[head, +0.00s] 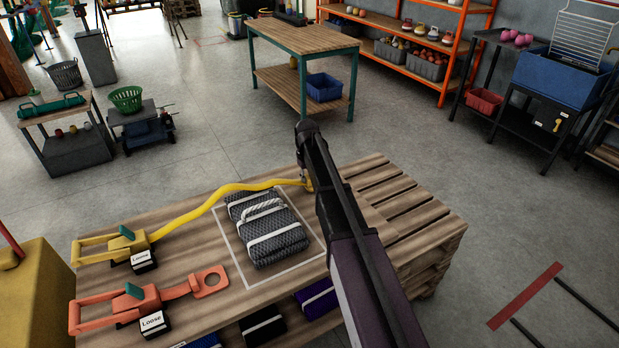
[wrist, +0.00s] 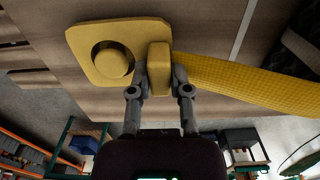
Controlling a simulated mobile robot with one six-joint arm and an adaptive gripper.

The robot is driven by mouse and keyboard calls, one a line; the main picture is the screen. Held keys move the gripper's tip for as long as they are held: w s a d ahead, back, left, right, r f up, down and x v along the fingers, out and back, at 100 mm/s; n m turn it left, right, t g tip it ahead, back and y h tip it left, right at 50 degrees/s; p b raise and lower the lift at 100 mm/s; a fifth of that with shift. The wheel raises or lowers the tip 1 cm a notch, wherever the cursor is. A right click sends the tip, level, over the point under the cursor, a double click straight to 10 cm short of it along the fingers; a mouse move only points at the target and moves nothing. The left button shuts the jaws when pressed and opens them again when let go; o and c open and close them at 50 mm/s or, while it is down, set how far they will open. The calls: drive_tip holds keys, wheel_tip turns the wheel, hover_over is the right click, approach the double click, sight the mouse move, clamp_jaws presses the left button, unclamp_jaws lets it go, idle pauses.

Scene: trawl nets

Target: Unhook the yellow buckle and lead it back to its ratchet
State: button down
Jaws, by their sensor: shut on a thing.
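The yellow buckle (wrist: 90,50) is a flat plate with a round hole and a raised block, large in the wrist view. My gripper (wrist: 160,72) is shut on that block. A round yellowish stud (wrist: 112,63) shows in the hole; I cannot tell whether the plate still sits down on it. The yellow strap (head: 215,197) runs from the buckle to the yellow ratchet (head: 122,247) at the table's left, marked by a "Loose" block (head: 144,261). In the head view my arm hides most of the buckle, at the far edge of the pallet-like table (head: 185,285).
A folded grey net (head: 268,232) with white bands and a rope loop lies inside a white outline, below the strap. An orange ratchet (head: 140,303) with its ring buckle (head: 210,282) lies nearer. A green-framed table (head: 303,38) stands beyond open floor.

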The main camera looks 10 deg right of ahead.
drive_tip(key=shift+r, duration=0.15)
drive_tip(key=shift+r+p, duration=2.35)
drive_tip(key=shift+p, duration=0.2)
drive_tip(key=shift+r, duration=0.15)
